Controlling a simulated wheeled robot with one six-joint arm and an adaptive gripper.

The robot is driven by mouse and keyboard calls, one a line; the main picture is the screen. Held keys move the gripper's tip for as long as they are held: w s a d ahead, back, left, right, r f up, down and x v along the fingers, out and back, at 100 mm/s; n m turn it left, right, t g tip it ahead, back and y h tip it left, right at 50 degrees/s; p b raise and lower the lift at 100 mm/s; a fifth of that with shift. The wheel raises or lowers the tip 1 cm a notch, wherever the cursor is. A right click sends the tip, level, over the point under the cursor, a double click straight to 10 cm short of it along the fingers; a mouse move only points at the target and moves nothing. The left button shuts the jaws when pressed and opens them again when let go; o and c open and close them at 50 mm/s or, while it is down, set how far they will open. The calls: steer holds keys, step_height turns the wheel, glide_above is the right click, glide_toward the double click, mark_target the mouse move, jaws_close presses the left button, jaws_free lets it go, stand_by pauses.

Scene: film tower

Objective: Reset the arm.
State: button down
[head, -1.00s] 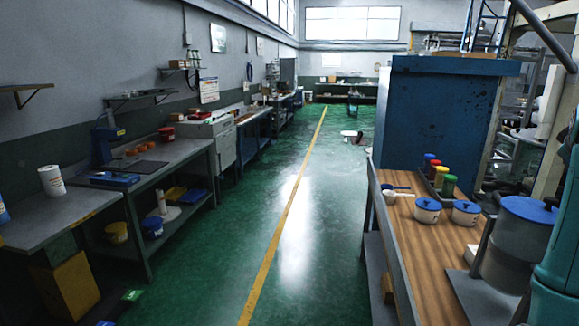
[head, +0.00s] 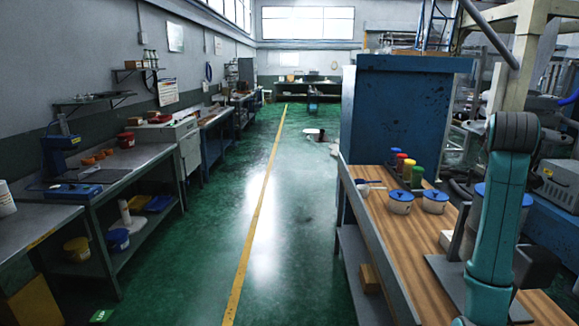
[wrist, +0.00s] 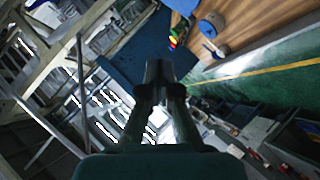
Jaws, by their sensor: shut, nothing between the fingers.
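My teal arm (head: 497,220) stands upright at the right of the head view, in front of the wooden-topped bench. My gripper is not visible in the head view. In the wrist view my gripper (wrist: 158,72) points out into the room, its dark fingers together with nothing between them. The wrist view is tilted, with the bench top (wrist: 245,22) at the upper right and the floor's yellow line running across the right side.
Workbenches (head: 110,172) line the left wall. The green floor (head: 300,215) between is clear, with small items far back.

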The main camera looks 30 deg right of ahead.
steer(key=w+a+f+t, duration=0.1)
steer(key=w+a+f, duration=0.25)
steer(key=f, duration=0.45)
steer(key=w+a+f+n+t+y, duration=0.1)
steer(key=w+a+f, duration=0.1)
steer(key=a+f, duration=0.45)
steer(key=w+a+f+t, duration=0.1)
steer(key=w+a+f, duration=0.15)
steer(key=f, duration=0.65)
steer(key=s+a+f+n+t+y, duration=0.1)
steer(key=s+a+f+t+y, duration=0.15)
steer(key=a+f, duration=1.6)
steer(key=s+a+f+t+y, duration=0.1)
steer(key=s+a+f+y, duration=0.15)
steer(key=s+a, duration=0.65)
steer(key=s+a+f+t+y, duration=0.15)
steer(key=s+a+f, duration=0.35)
steer(key=a, duration=0.6)
steer(key=s+a+r+y, duration=0.1)
steer(key=s+a+r, duration=0.2)
steer(key=s, duration=0.4)
steer(key=s+a+r+t+y, duration=0.1)
steer(key=s+a+r, duration=0.1)
steer(key=s, duration=0.5)
steer(key=s+a+r+y, duration=0.1)
steer(key=s+a+r, duration=0.2)
steer(key=s, duration=0.5)
steer(key=shift+a+r+t, duration=0.3)
steer(key=shift+a, duration=0.25)
